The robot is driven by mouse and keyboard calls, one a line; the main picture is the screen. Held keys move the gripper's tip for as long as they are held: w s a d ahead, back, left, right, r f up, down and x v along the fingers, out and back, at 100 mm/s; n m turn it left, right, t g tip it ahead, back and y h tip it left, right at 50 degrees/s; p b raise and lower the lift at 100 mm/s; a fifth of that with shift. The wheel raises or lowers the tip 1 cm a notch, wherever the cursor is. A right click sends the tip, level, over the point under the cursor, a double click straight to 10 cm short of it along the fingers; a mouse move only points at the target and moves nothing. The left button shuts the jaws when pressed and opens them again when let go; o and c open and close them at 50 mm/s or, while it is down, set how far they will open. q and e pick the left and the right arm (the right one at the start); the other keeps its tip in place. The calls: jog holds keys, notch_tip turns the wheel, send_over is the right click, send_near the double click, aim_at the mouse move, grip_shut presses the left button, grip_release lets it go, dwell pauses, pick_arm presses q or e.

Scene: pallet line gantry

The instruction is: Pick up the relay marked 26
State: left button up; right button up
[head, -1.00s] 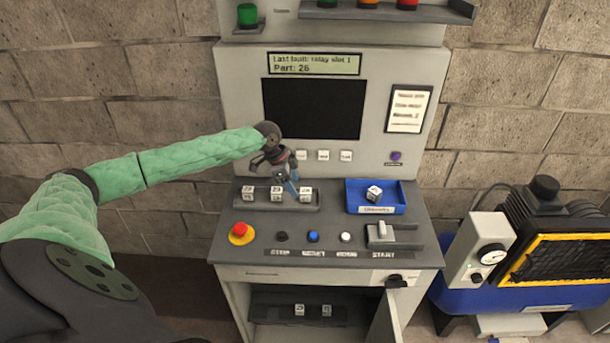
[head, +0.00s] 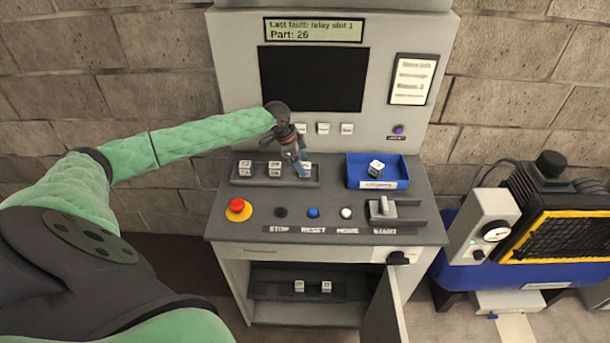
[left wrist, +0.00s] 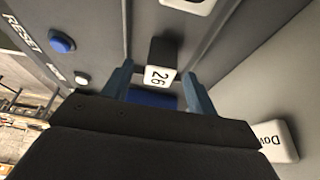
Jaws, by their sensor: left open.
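The relay marked 26 (left wrist: 160,70), a dark block with a white numbered face, shows in the left wrist view between the two blue fingers of my left gripper (left wrist: 158,88). The fingers are apart, one on each side of it; I cannot tell whether they touch it. In the head view my left gripper (head: 302,170) points down at the right end of the relay rack (head: 262,182), partly hiding the rightmost relay (head: 309,166). Two other relays (head: 245,168) (head: 274,169) stand to its left. My right gripper is not in view.
A blue tray (head: 378,185) holding one relay (head: 376,168) sits right of the rack. In front are a red stop button (head: 237,205), small buttons and a lever switch (head: 382,208). The screen (head: 313,30) reads part 26. The cabinet door (head: 385,300) below stands open, showing two more relays.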

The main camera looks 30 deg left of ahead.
pick_arm(q)
jog(key=shift+x, duration=0.75)
jog(key=c, duration=1.1)
jog(key=shift+o, duration=0.2)
jog(key=shift+r, duration=0.15)
